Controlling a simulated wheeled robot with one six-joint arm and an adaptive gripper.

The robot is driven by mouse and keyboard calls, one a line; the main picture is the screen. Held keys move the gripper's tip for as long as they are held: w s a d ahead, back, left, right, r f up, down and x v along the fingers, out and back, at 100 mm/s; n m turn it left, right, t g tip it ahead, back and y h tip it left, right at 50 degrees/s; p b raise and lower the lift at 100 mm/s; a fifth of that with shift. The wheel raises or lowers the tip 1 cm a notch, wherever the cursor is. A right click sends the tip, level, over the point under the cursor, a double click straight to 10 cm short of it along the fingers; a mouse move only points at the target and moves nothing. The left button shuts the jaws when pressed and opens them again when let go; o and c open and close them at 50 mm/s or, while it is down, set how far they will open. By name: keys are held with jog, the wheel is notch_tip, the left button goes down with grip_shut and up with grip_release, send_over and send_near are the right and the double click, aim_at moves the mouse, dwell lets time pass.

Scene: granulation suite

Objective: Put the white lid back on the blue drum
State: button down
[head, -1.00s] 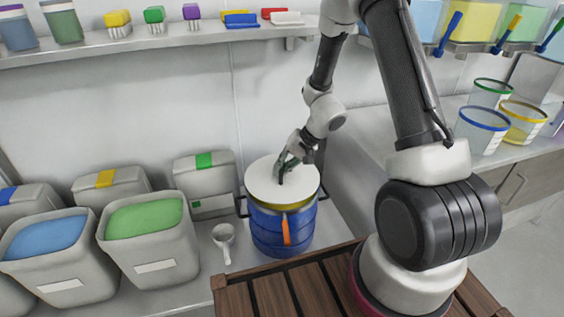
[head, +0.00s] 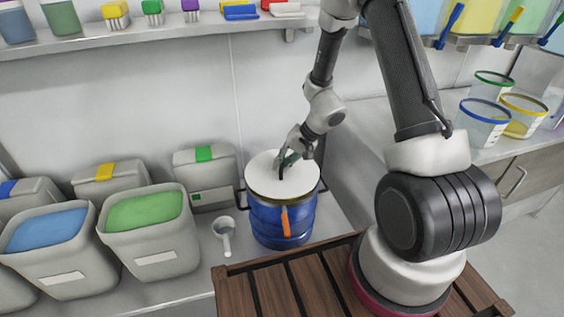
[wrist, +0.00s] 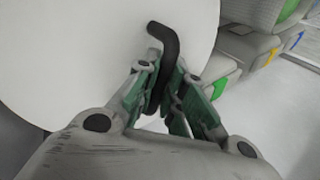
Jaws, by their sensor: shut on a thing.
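The blue drum (head: 268,225) stands upright on the bench, with an orange strip on its front and a yellowish band near its top. The white lid (head: 265,178) lies over the drum's mouth, looking about level and centred. Whether it is fully seated, I cannot tell. My gripper (head: 285,165) is above the lid, shut on its black handle. In the wrist view, the green-padded fingers of my gripper (wrist: 163,98) close around the bent black handle (wrist: 168,45), with the white lid (wrist: 80,60) behind it.
A white scoop (head: 226,240) lies left of the drum. Bins of green powder (head: 150,245) and blue powder (head: 50,262) stand further left. A wooden slatted platform (head: 270,295) is in front. Clear tubs (head: 482,125) stand on the right counter. A shelf (head: 150,42) runs above.

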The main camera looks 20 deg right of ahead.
jog(key=shift+f, duration=0.8)
jog(key=c, duration=1.4)
grip_release()
jog(key=shift+c, duration=0.2)
jog(key=v, duration=1.2)
